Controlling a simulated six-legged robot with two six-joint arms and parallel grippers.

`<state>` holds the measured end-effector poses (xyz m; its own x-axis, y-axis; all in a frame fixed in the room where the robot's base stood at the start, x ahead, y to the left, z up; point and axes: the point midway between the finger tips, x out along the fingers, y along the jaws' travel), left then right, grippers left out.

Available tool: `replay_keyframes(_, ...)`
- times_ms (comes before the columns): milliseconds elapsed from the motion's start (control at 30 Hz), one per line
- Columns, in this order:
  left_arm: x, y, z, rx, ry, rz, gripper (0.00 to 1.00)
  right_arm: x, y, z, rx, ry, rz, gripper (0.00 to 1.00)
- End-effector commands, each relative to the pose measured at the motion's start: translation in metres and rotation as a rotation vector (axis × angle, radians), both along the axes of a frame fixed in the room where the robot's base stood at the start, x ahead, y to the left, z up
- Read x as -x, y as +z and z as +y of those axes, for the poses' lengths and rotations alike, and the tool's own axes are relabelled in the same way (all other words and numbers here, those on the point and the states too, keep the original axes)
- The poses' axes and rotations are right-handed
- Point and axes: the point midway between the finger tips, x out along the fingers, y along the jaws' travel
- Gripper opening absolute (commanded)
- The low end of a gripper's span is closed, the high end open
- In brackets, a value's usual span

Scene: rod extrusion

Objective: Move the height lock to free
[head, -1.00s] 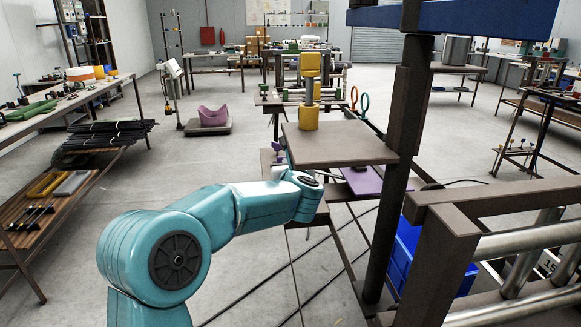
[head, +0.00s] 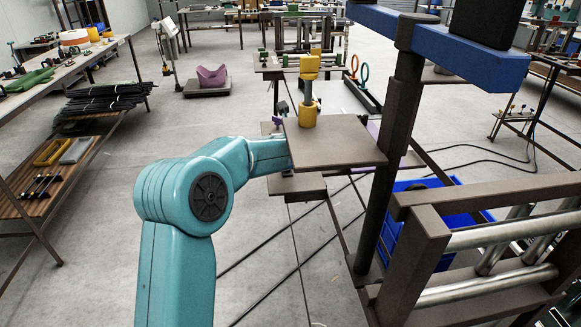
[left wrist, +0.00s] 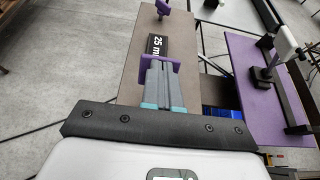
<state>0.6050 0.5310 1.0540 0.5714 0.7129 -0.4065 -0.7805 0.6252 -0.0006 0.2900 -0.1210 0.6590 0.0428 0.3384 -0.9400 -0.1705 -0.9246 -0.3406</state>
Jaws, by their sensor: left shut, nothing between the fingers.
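In the left wrist view my left gripper (left wrist: 161,64) has its two grey fingers together, with nothing between them. The fingertips are at a purple bar-shaped part (left wrist: 172,68) on a brown plate, beside a black label reading "25 m…" (left wrist: 158,44), partly covered. A smaller purple piece (left wrist: 163,7) stands at the plate's far end. I cannot tell which purple part is the height lock, or whether the fingers touch the bar. In the head view my left forearm reaches behind a brown platform (head: 338,145), which hides the gripper. My right gripper is not in view.
A yellow-based post (head: 308,113) stands on the platform. A roller frame (head: 425,240) and blue crate (head: 400,192) are at right. In the wrist view a purple board (left wrist: 252,95) lies at right.

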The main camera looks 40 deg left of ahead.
Motion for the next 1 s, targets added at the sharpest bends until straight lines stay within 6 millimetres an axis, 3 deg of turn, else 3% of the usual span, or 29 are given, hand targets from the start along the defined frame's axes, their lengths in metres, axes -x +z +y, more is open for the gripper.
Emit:
replay_keyframes(367,0.005,0.004,-0.005,-0.002,0.000,-0.002,0.00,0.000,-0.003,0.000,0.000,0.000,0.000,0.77)
replay_keyframes(567,0.028,0.021,-0.037,-0.003,-0.003,-0.006,0.00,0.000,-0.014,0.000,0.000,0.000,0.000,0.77)
replay_keyframes(800,0.069,0.019,-0.088,-0.002,-0.006,-0.004,0.00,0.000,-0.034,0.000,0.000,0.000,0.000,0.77)
replay_keyframes(1000,0.094,0.020,-0.118,-0.001,-0.004,-0.003,0.00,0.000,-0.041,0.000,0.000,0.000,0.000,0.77)
